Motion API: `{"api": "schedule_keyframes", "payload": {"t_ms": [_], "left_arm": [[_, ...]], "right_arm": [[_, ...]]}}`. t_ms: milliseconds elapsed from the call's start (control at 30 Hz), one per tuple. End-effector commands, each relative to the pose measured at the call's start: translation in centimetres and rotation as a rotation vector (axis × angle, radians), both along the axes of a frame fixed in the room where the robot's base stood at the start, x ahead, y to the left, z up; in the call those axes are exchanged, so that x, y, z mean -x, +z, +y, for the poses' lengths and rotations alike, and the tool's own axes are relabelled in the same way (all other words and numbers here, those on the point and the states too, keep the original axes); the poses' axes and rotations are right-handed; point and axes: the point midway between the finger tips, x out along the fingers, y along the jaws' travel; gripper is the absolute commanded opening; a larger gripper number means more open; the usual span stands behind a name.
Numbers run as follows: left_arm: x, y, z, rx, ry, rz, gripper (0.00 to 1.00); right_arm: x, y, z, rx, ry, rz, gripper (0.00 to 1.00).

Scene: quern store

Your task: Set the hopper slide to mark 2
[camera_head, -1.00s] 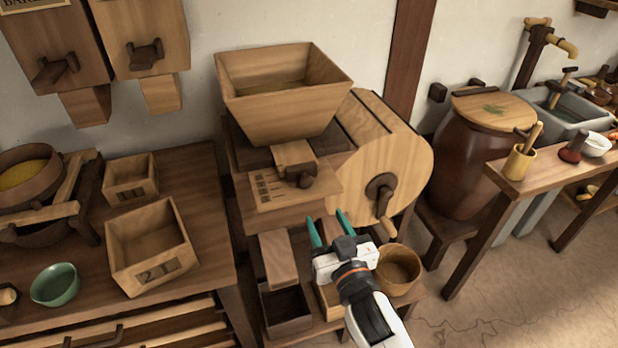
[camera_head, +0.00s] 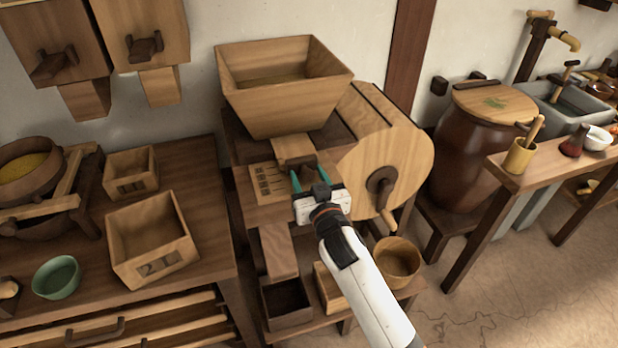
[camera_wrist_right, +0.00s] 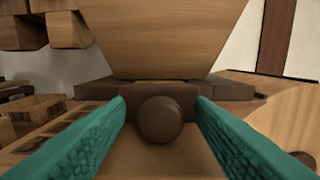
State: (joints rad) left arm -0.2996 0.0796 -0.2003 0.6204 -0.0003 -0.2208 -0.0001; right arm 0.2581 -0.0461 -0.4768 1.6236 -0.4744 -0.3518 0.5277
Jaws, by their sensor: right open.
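The wooden hopper (camera_head: 285,95) sits on the mill at the centre of the head view. Below its front is the hopper slide (camera_head: 293,149), a pale wooden piece beside a scale plate (camera_head: 266,182) with dark marks. I cannot read which mark the slide stands at. My right gripper (camera_head: 306,178) is open with its green fingertips at the slide's front. In the right wrist view the slide's round dark knob (camera_wrist_right: 159,119) lies between the two open fingers, with a gap on each side. In the head view the gripper mostly hides the knob. My left gripper is not in view.
The round wooden drum with a crank (camera_head: 382,186) stands right of the slide. A wooden chute (camera_head: 279,252) and a dark box (camera_head: 287,305) lie below. A round tub (camera_head: 397,262) stands lower right. A table with boxes and a green bowl (camera_head: 56,278) is at the left.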

Motion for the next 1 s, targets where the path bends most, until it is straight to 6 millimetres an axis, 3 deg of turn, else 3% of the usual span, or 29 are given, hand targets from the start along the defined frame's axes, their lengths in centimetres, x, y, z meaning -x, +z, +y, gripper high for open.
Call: {"api": "schedule_keyframes", "payload": {"t_ms": [100,400,567,833,1000], "left_arm": [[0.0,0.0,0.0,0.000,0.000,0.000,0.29],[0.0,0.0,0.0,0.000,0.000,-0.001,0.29],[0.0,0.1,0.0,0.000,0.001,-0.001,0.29],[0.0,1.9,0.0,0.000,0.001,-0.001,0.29],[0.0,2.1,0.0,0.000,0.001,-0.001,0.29]], "right_arm": [[0.0,0.0,0.0,0.000,0.000,0.000,0.49],[0.0,0.0,0.0,0.000,0.000,0.000,0.00],[0.2,0.0,-0.1,0.000,0.000,0.001,0.00],[3.8,-0.1,-1.2,0.000,0.001,0.006,0.00],[4.9,-0.1,-1.6,0.000,0.000,0.004,0.00]]}}
